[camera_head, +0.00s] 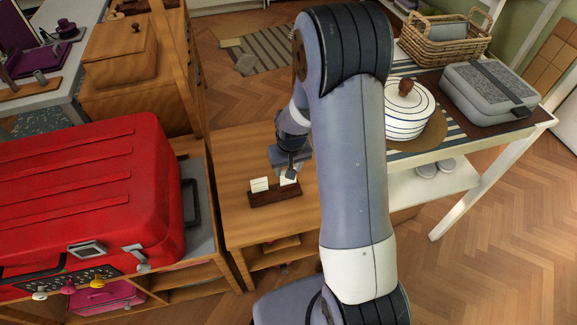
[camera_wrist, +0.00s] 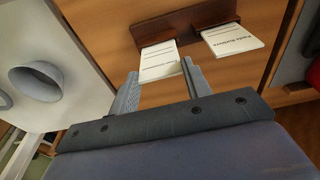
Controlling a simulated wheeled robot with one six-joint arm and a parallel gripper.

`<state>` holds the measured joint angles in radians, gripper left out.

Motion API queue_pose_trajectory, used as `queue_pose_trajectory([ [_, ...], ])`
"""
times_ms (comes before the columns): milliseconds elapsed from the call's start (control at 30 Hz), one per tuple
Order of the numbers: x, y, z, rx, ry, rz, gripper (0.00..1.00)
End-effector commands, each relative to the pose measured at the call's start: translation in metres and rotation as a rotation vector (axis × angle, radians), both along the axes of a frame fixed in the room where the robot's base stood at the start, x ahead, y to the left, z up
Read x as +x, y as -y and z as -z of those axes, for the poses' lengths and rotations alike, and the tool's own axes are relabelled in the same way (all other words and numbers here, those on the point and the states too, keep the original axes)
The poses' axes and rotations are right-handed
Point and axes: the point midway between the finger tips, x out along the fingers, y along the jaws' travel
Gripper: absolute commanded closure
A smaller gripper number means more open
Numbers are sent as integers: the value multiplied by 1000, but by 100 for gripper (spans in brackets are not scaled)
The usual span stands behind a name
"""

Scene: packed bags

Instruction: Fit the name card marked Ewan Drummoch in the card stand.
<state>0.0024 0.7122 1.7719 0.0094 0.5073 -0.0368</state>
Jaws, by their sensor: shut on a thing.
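The card stand (camera_head: 275,197) is a dark brown wooden block on the wooden table; it also shows at the top of the wrist view (camera_wrist: 185,22). One white card (camera_head: 260,184) stands in its left part, and it shows on the right in the wrist view (camera_wrist: 232,39). A second white card (camera_head: 288,180) is at the right part, beneath my gripper (camera_head: 290,172). In the wrist view my gripper (camera_wrist: 159,70) is shut on this second card (camera_wrist: 158,60), whose far edge meets the stand. I cannot tell how deep it sits. The printed names are too small to read surely.
A red suitcase (camera_head: 90,190) fills the left. A white striped pot (camera_head: 408,108), a grey case (camera_head: 490,92) and a wicker basket (camera_head: 445,40) stand on the white table at right. The wooden table (camera_head: 235,165) is clear around the stand.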

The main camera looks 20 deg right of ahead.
Motion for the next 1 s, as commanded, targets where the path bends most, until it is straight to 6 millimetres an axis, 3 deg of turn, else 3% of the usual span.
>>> queue_pose_trajectory([
  [400, 0, 0, 12, 0, 0, 0, 78],
  [433, 0, 0, 10, 0, 0, 0, 52],
  [500, 0, 0, 10, 0, 0, 0, 46],
  [700, 0, 0, 10, 0, 0, 0, 30],
  [1000, 0, 0, 7, 0, 1, 0, 29],
])
